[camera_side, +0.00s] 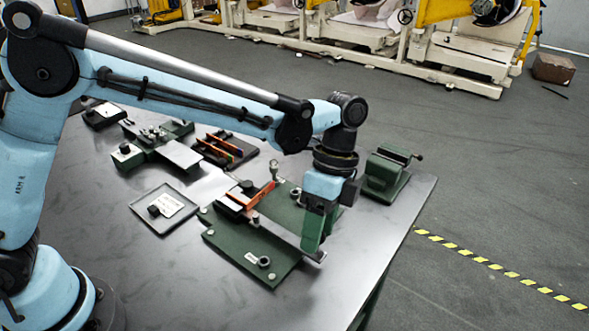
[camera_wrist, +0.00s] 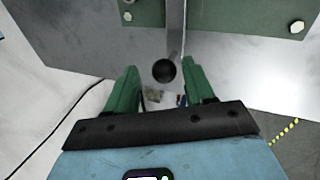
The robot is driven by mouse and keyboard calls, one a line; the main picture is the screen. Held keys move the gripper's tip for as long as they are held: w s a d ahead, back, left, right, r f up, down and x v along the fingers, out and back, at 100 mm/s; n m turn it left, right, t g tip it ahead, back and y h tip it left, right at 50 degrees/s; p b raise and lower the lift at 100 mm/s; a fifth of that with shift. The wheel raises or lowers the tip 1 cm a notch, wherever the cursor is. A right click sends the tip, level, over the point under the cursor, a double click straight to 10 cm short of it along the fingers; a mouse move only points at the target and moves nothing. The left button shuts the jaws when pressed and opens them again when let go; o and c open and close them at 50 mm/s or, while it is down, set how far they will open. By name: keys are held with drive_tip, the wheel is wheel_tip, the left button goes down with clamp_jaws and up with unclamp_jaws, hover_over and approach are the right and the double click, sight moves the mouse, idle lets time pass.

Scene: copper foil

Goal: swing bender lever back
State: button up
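The bender is a green plate (camera_side: 238,248) near the right edge of the dark table, with a grey lever bar (camera_side: 286,236) reaching toward the front right edge. An orange copper-coloured strip (camera_side: 262,195) stands on the bender. My gripper (camera_side: 311,243) points down at the lever's outer end, where its fingers hide the handle in the side view. In the wrist view, the lever (camera_wrist: 174,28) runs up from a round black knob (camera_wrist: 164,70). My gripper (camera_wrist: 162,75) is open, with one green finger on each side of the knob and gaps showing. I cannot tell its exact height against the knob.
A green vise (camera_side: 386,177) stands behind right of my gripper. A shallow tray (camera_side: 150,222) holding a small labelled item lies to the left. More green fixtures (camera_side: 158,150) and a dark rack (camera_side: 224,149) stand farther back. The table's front area is clear.

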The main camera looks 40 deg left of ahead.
drive_tip(key=shift+w, duration=0.1)
drive_tip(key=v, duration=1.2)
idle(0.4)
drive_tip(key=s+a+r+n+t, duration=0.2)
drive_tip(key=s+a+n+t, duration=0.2)
drive_tip(key=a+n+t, duration=0.55)
drive_tip(key=s+a+f+n+t, duration=0.1)
drive_tip(key=s+a+f+n, duration=0.2)
drive_tip(key=a, duration=0.3)
drive_tip(key=s+a+f+n, duration=0.3)
drive_tip(key=a+n, duration=0.1)
drive_tip(key=a, duration=0.2)
drive_tip(key=shift+s+f+t+y, duration=0.2)
drive_tip(key=shift+s+t+y, duration=0.1)
drive_tip(key=shift+t, duration=0.05)
